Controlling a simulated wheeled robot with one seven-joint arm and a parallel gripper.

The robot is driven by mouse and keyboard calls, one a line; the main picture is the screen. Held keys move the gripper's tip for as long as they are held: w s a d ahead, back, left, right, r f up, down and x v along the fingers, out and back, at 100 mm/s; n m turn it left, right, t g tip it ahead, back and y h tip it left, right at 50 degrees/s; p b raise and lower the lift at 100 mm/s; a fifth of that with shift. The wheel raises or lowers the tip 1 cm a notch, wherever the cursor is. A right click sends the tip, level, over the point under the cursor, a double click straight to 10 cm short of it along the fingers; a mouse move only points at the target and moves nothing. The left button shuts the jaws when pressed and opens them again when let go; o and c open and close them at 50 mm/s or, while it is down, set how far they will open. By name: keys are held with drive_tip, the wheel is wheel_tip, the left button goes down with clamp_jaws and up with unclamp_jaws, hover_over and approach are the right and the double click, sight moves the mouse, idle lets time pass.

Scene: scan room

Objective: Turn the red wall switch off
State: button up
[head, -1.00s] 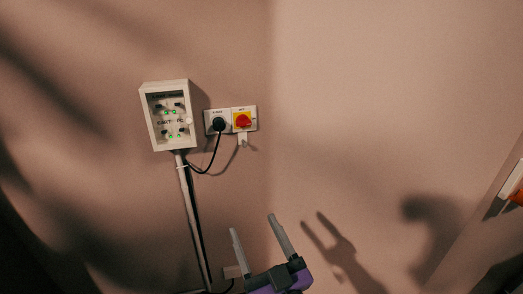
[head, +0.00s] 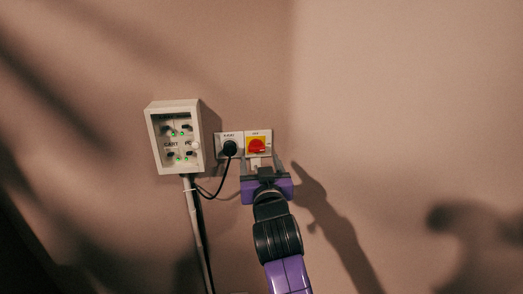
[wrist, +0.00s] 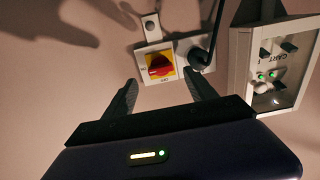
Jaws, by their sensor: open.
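The red wall switch (head: 257,146) is a red rotary knob on a yellow square, on the right half of a white wall plate (head: 230,134). It also shows in the wrist view (wrist: 160,66), where the plate appears upside down. My gripper (head: 265,168) is just below the switch in the head view. In the wrist view its two dark fingers (wrist: 163,88) are spread apart, with the switch beyond the gap between their tips. Nothing is between the fingers. I cannot tell whether a fingertip touches the plate.
A black plug (head: 230,148) with a hanging cable sits left of the switch. A white box (head: 174,136) with green lights is farther left, with a conduit (head: 194,215) running down from it. The wall to the right is bare.

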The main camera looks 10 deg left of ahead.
sight(257, 151)
drive_tip(key=shift+x, duration=3.2)
drive_tip(key=shift+c, duration=0.3)
drive_tip(key=c, duration=1.3)
